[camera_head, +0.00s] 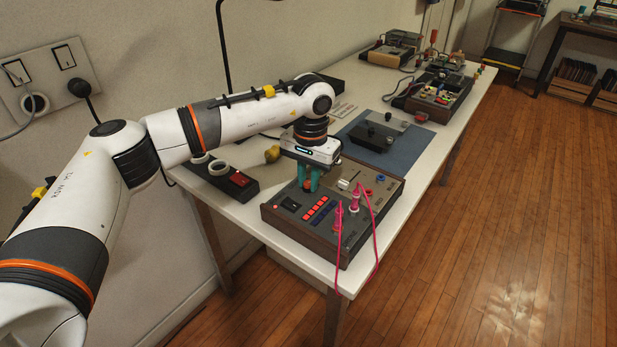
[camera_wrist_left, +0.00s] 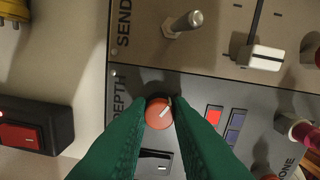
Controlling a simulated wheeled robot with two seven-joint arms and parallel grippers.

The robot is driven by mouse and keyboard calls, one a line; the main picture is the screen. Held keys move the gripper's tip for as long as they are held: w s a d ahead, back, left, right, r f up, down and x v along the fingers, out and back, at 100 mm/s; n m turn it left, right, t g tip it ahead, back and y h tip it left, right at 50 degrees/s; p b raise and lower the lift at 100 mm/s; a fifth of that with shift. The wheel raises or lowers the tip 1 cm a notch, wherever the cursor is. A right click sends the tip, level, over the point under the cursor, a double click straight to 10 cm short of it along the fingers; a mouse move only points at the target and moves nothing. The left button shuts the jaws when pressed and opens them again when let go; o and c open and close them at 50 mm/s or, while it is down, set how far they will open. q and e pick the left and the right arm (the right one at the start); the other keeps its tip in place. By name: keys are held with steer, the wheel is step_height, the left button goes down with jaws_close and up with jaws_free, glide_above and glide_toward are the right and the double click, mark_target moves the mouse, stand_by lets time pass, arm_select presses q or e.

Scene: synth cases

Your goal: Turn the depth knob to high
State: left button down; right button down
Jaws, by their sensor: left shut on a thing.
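The depth knob (camera_wrist_left: 158,113) is a round orange-red knob with a pale pointer line, next to the word DEPTH in the left wrist view. The pointer slants toward the upper right of that picture. My left gripper (camera_wrist_left: 160,112) has its green fingers shut on the knob, one on each side. My right gripper is not in view.
Pink cables (camera_head: 374,232) plug into the box and hang over the table's front edge. A power strip with a red switch (camera_head: 238,179) lies left of the box. A toggle lever (camera_wrist_left: 183,24) and a white slider (camera_wrist_left: 264,58) stand near the knob. A blue mat (camera_head: 395,155) lies behind.

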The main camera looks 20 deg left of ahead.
arm_select(q)
steer(key=shift+w+r+m, duration=0.1)
steer(key=shift+r+m, duration=0.05)
steer(key=shift+m, duration=1.15)
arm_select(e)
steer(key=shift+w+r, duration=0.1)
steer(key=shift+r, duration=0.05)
arm_select(q)
steer(key=c, duration=1.3)
jaws_free()
steer(key=shift+r, duration=0.45)
step_height(320, 180, up, 11)
steer(key=shift+d+p, duration=0.2)
steer(key=shift+p, duration=0.2)
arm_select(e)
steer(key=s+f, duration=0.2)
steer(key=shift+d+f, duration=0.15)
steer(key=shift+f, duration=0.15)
